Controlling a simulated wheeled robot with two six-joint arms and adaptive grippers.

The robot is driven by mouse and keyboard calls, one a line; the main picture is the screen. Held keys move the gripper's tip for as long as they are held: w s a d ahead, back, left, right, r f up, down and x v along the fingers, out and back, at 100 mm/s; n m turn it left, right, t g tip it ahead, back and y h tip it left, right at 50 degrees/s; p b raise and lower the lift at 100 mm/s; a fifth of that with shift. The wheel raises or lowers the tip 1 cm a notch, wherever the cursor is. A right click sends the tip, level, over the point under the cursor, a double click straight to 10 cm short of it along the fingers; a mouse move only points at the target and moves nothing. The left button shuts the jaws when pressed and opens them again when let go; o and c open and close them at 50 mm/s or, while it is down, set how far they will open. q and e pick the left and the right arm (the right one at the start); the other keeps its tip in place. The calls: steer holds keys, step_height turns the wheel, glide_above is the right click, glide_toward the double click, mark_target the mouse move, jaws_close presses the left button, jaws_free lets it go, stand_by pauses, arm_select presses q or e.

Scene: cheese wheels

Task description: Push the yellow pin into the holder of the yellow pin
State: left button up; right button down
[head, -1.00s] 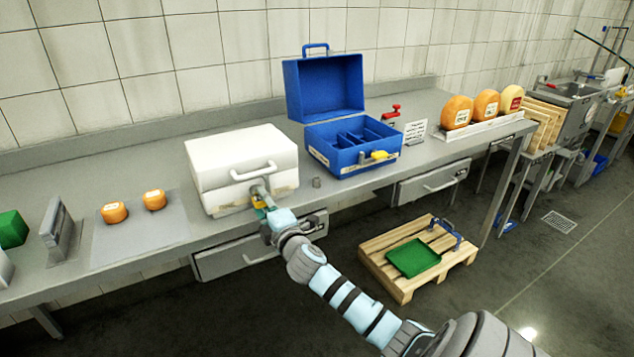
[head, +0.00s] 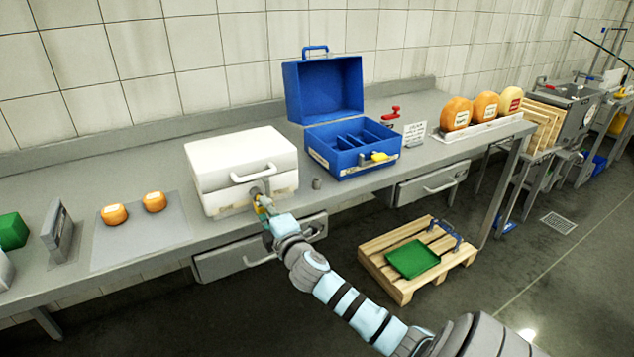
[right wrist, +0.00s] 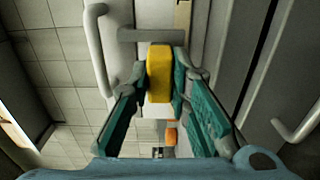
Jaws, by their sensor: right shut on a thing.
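The yellow pin (right wrist: 159,72) sits between the green finger pads of my right gripper (right wrist: 160,90) in the right wrist view. My right gripper is shut on it. In the head view my right gripper (head: 263,208) is at the front of the white box (head: 242,165), below its handle. A grey bracket (right wrist: 150,35), seemingly the holder, is right by the pin's far end in the wrist view. I cannot tell how deep the pin sits in it. My left gripper is not in view.
An open blue case (head: 345,148) with a yellow part (head: 380,156) at its front stands right of the white box. Two small cheeses (head: 115,214) lie on a mat at left. A drawer (head: 262,251) is below the table edge.

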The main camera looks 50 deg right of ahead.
steer(key=shift+p+v, duration=0.35)
steer(key=shift+v, duration=1.7)
steer(key=v, duration=0.3)
